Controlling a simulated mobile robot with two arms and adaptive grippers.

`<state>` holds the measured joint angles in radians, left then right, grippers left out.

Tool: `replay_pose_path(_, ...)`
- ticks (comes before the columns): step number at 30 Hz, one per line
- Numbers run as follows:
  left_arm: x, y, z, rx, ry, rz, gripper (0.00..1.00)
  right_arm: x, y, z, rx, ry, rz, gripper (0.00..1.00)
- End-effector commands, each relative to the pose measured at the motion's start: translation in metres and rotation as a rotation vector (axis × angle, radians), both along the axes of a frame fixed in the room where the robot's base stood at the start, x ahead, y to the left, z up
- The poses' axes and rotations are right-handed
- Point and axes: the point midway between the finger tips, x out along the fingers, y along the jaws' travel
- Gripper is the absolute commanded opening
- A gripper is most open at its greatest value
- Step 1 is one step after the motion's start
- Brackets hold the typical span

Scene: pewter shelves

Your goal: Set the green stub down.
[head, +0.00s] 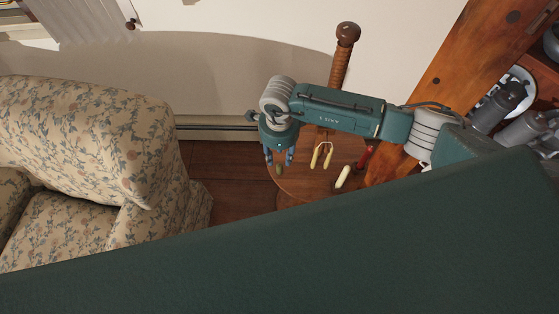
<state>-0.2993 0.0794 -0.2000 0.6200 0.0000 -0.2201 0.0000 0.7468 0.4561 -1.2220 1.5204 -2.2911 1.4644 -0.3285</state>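The green stub (279,169) is a small dull green piece at the left part of the round wooden table (300,186). My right gripper (280,160) points down over that part of the table. Its two fingers stand apart, with a gap wider than the stub. The stub shows just past the fingertips, between them, and no finger visibly presses on it. It looks to be on the tabletop, but its underside is hidden. My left gripper is not in view.
A tool with yellow handles (322,154), a pale yellow piece (343,178) and a red object (365,158) lie on the table, right of the gripper. A turned wooden post (341,66) rises behind. A floral armchair (90,140) stands left. Wooden shelves (450,48) stand right.

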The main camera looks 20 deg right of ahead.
Motion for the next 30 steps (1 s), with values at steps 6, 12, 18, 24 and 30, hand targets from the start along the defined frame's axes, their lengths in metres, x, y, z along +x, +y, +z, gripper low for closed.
replay_pose_path(6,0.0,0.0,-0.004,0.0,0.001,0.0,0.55,0.001,0.0,0.042,0.0,-0.002,0.001,0.34)
replay_pose_path(12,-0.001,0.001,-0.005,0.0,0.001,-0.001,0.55,0.0,0.0,0.06,0.0,0.001,0.0,0.34)
replay_pose_path(18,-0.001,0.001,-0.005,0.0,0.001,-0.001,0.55,-0.001,0.0,0.063,0.0,0.002,0.0,0.34)
replay_pose_path(24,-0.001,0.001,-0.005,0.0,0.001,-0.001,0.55,-0.001,0.0,0.063,0.0,0.002,0.0,0.34)
replay_pose_path(30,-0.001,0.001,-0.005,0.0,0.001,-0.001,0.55,-0.001,0.0,0.062,0.0,0.002,0.0,0.34)
